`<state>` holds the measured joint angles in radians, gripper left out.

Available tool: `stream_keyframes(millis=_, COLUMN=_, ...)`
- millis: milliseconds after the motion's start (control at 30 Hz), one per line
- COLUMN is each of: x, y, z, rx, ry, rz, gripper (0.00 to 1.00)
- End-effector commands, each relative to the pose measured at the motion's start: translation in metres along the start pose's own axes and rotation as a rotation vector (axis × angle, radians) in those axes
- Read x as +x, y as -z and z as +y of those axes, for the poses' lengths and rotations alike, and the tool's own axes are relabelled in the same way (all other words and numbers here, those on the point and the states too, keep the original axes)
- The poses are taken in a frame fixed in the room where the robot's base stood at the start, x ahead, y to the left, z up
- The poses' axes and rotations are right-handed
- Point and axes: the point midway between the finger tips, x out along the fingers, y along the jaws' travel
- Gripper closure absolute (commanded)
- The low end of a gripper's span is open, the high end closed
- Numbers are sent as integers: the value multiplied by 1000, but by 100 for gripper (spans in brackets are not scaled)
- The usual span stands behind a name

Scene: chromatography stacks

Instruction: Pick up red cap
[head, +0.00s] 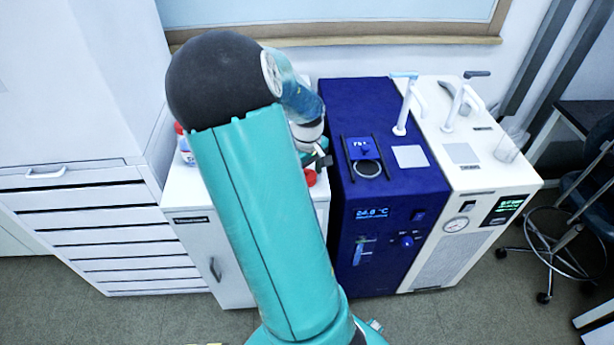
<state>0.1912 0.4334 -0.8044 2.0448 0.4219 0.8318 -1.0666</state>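A small red cap (311,178) shows on the white cabinet top, near its right edge beside the blue unit. My arm hides much of the surface around it. My gripper (316,165) is just above and beside the cap, partly hidden by my own arm. I cannot tell whether its fingers are apart or touch the cap. A second red thing (179,128), which looks like a lid on a bottle, shows left of my arm.
The white cabinet (187,228) stands between a drawer unit (85,220) and a blue bath unit (400,195) with a display. A white unit (490,178) with taps stands further right. A window ledge runs behind. A stool (560,245) stands at right.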

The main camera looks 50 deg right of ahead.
Motion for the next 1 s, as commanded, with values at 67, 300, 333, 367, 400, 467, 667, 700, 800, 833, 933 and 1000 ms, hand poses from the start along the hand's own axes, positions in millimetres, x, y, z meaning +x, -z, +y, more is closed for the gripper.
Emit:
stream_keyframes(millis=67, x=0, y=0, z=0, rx=0, ry=0, rz=0, gripper=46)
stream_keyframes(millis=300, x=0, y=0, z=0, rx=-1, ry=0, rz=0, gripper=75)
stream_keyframes(millis=333, x=0, y=0, z=0, rx=-1, ry=0, rz=0, gripper=75)
stream_keyframes(millis=367, x=0, y=0, z=0, rx=-1, ry=0, rz=0, gripper=75)
stream_keyframes(millis=400, x=0, y=0, z=0, rx=-1, ry=0, rz=0, gripper=75)
stream_keyframes(millis=467, x=0, y=0, z=0, rx=-1, ry=0, rz=0, gripper=75)
stream_keyframes(millis=667, x=-4, y=0, z=0, rx=-1, ry=-1, rz=1, gripper=76)
stream_keyframes(millis=700, x=-7, y=1, z=0, rx=-2, ry=-1, rz=2, gripper=76)
stream_keyframes(millis=800, x=-16, y=1, z=0, rx=-3, ry=0, rz=3, gripper=76)
stream_keyframes(millis=833, x=-20, y=1, z=0, rx=-3, ry=0, rz=3, gripper=76)
stream_keyframes(millis=933, x=-37, y=0, z=-4, rx=-4, ry=0, rz=5, gripper=76)
stream_keyframes(millis=1000, x=-47, y=-3, z=-13, rx=-5, ry=1, rz=6, gripper=76)
